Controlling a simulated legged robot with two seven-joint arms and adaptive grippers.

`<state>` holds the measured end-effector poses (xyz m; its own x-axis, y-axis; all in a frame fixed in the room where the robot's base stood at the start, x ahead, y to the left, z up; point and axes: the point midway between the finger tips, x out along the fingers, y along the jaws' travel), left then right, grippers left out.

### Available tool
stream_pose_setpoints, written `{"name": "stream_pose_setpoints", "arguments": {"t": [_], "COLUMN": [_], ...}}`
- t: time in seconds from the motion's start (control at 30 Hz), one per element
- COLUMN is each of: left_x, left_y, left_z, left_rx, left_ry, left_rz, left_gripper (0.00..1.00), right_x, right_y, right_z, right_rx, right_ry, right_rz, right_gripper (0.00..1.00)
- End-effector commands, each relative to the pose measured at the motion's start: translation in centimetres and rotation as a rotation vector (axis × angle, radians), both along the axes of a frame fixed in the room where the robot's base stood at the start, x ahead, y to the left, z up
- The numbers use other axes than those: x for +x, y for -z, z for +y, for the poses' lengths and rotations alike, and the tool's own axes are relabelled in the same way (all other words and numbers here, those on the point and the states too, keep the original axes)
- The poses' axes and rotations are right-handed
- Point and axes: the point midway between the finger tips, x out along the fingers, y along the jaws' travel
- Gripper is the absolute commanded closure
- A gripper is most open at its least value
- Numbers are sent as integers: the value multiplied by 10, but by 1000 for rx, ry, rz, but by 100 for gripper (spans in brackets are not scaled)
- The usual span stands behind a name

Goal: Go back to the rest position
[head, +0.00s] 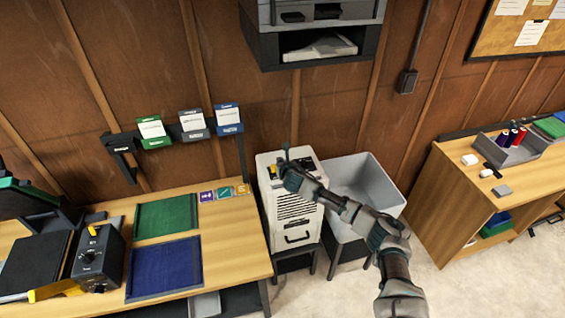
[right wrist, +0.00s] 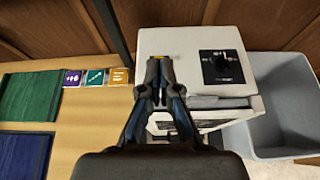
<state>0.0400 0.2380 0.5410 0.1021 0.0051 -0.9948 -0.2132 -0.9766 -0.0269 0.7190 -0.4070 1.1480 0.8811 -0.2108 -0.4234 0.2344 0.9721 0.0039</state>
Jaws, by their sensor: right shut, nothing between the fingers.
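My right arm comes in from the lower right of the head view. Its gripper (head: 287,165) is over the top of a white box-shaped machine (head: 297,222). In the right wrist view the two dark fingers of the gripper (right wrist: 158,78) are together with nothing between them. They point at the machine's top (right wrist: 185,42), near a small yellow part at its edge. I cannot tell whether the fingertips touch it. The gripper hides part of the machine's top and front. I do not see my left gripper.
A grey open bin (head: 372,182) stands right of the machine. Left is a wooden table (head: 228,232) with green (head: 166,216) and blue (head: 164,268) mats and a black device (head: 98,258). A shelf unit (head: 320,48) hangs above. A wooden cabinet (head: 450,205) stands right; floor is clear before it.

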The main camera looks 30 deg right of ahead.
Motion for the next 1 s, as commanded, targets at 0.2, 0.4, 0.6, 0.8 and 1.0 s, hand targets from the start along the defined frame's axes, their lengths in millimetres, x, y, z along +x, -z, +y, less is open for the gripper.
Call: {"name": "stream_pose_setpoints", "arguments": {"t": [0.2,0.4,0.6,0.8,1.0], "left_x": [-8,-8,-8,-8,-8], "left_y": [0,1,9,24,39], "left_z": [0,0,0,0,0], "left_rx": [0,1,0,1,0], "left_ry": [0,0,0,0,0], "left_rz": [11,12,11,12,11], "left_gripper": [60,60,60,60,60], "right_x": [1,1,-8,-47,-121], "right_y": [1,2,66,205,348], "right_z": [0,-1,9,29,48], "right_rx": [0,4,177,568,938], "right_ry": [-1,-1,65,271,564], "right_rz": [0,0,22,74,132], "right_gripper": [100,100,100,100,100]}}
